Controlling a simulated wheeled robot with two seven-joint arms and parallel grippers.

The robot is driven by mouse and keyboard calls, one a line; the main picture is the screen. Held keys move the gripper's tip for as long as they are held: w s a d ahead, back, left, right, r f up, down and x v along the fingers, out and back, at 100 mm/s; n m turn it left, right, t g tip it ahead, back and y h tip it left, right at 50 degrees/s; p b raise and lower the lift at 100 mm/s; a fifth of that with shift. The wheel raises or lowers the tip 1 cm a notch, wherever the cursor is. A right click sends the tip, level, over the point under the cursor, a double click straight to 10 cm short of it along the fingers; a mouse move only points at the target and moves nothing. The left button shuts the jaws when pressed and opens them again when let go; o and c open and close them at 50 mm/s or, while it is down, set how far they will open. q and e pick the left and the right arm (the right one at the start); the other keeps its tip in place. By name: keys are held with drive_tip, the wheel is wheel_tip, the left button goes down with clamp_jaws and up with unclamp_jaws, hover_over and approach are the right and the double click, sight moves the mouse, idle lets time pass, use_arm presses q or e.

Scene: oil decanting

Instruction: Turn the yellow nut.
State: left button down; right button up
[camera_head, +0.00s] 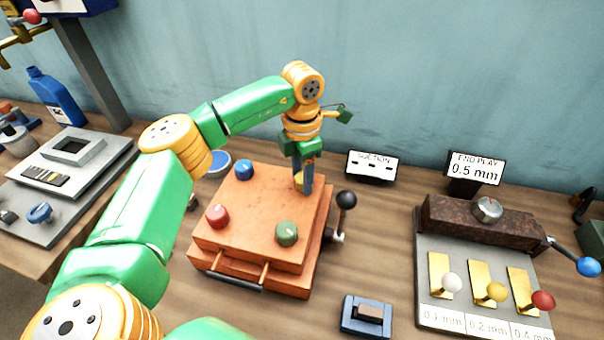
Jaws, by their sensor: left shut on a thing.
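The yellow nut (298,181) sits near the back right corner of the orange box (245,215); only a sliver of it shows beside my gripper's fingers. My left gripper (303,184) points down over this nut, with its fingers shut on it. The arm comes in from the left in green and yellow. On the same box top are a blue knob (244,170), a red knob (217,216) and a green knob (287,233). My right gripper is not in view.
A lever with a black ball (346,200) stands at the box's right side. A "SUCTION" sign (372,167) is behind it. At right is an "END PLAY 0.5 mm" display (475,170) above a panel with coloured levers. A blue rocker switch (368,315) lies in front.

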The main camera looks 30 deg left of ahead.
use_arm(q)
drive_tip(key=m, duration=0.6)
drive_tip(key=shift+w, duration=0.15)
drive_tip(key=m, duration=0.5)
drive_tip(key=shift+w+p, duration=0.1)
drive_tip(key=shift+p, duration=0.25)
drive_tip(key=shift+m, duration=0.5)
drive_tip(key=shift+c, duration=1.5)
unclamp_jaws()
wheel_tip(320, 180, up, 7)
drive_tip(key=shift+r+b, duration=0.1)
drive_tip(key=shift+b, duration=0.6)
